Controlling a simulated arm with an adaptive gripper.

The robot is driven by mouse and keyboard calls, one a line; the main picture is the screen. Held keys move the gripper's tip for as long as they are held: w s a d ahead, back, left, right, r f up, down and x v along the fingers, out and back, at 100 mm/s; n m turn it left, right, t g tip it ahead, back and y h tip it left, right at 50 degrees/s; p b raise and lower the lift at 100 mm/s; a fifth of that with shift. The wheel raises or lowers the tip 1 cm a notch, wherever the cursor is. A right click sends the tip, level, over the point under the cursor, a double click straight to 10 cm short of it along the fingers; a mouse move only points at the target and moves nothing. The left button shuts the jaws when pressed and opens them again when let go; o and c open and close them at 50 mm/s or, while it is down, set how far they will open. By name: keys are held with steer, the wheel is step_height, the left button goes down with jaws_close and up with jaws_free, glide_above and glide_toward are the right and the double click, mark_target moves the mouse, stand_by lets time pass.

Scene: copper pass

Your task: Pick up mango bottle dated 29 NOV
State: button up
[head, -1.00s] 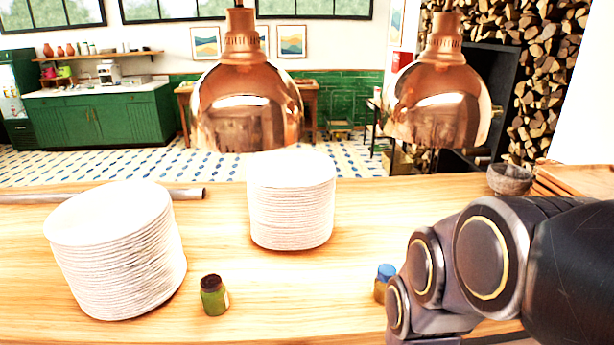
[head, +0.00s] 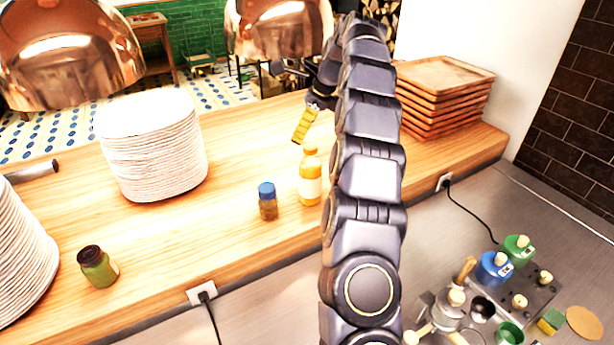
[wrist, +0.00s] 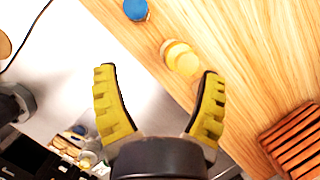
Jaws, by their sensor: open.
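An orange bottle with a yellow-orange cap (head: 310,182) stands upright on the wooden counter, left of my arm. Its white label is too small to read a date. In the wrist view the bottle (wrist: 182,58) shows from above, just beyond the fingertips and nearer the right finger. My gripper (wrist: 158,72) is open and empty, with its yellow ridged fingers spread. In the head view one yellow finger of my gripper (head: 304,126) shows above and behind the bottle; the rest is partly hidden by my arm.
A blue-capped jar (head: 267,203) stands left of the bottle. A green jar (head: 98,268) is farther left. White plate stacks (head: 155,150) and stacked wooden trays (head: 440,95) flank the counter. Copper lamps (head: 275,28) hang behind.

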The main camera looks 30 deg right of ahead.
mark_target(311, 147)
steer(key=d+m, duration=0.1)
steer(key=d+f+m, duration=0.1)
steer(key=d, duration=0.1)
steer(key=w+d+f+m, duration=0.1)
steer(key=d, duration=0.1)
steer(key=shift+d+f+h, duration=0.15)
steer(key=shift+f+h, duration=0.1)
steer(key=shift+h, duration=0.05)
steer(key=x, duration=0.7)
steer(key=shift+w+a, duration=0.15)
steer(key=shift+a, duration=0.2)
steer(key=shift+t, duration=0.3)
steer(key=c, duration=1.2)
